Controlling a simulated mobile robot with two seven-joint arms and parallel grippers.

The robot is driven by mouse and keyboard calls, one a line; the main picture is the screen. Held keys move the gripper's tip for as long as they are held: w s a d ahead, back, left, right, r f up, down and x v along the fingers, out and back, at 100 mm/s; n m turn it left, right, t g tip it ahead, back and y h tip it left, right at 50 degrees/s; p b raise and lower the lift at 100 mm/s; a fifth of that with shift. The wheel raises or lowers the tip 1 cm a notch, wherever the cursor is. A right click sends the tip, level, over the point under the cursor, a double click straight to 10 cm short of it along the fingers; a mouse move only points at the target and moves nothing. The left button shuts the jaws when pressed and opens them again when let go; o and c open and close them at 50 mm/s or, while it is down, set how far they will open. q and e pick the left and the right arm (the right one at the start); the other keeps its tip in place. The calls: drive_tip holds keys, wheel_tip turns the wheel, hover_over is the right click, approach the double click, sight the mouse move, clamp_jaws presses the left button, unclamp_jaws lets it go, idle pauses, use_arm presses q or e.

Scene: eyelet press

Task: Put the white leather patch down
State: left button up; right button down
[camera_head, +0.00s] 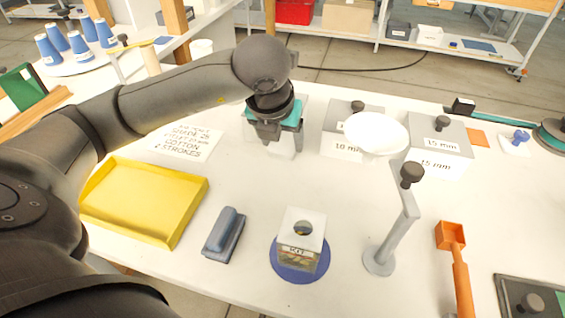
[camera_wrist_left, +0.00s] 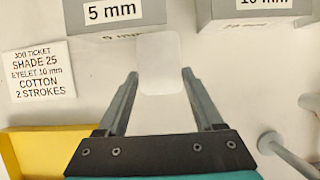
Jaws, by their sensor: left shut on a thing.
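The white leather patch (camera_wrist_left: 158,62) is a pale rounded sheet, seen in the left wrist view between my left fingertips. My left gripper (camera_wrist_left: 160,75) is shut on its near part, and the far edge reaches toward the grey 5 mm box (camera_wrist_left: 115,14). In the head view my left gripper (camera_head: 281,146) points down over the white table, between the job ticket (camera_head: 186,142) and the 10 mm box (camera_head: 341,143). The gripper hides most of the 5 mm box there. I cannot tell whether the patch touches the table. My right gripper is not in view.
A yellow tray (camera_head: 146,201), a blue-grey block (camera_head: 223,236) and a white-topped piece on a blue disc (camera_head: 290,273) stand nearer. A grey post (camera_head: 391,240), an orange scoop (camera_head: 451,236) and the 15 mm box (camera_head: 436,146) are to the right. Bare table lies between them.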

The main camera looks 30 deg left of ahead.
sight(282, 172)
use_arm(q)
wheel_tip(282, 172, down, 5)
drive_tip(key=shift+f+b, duration=0.2)
drive_tip(key=shift+b, duration=0.4)
drive_tip(key=o, duration=1.3)
drive_tip(key=shift+r, duration=0.1)
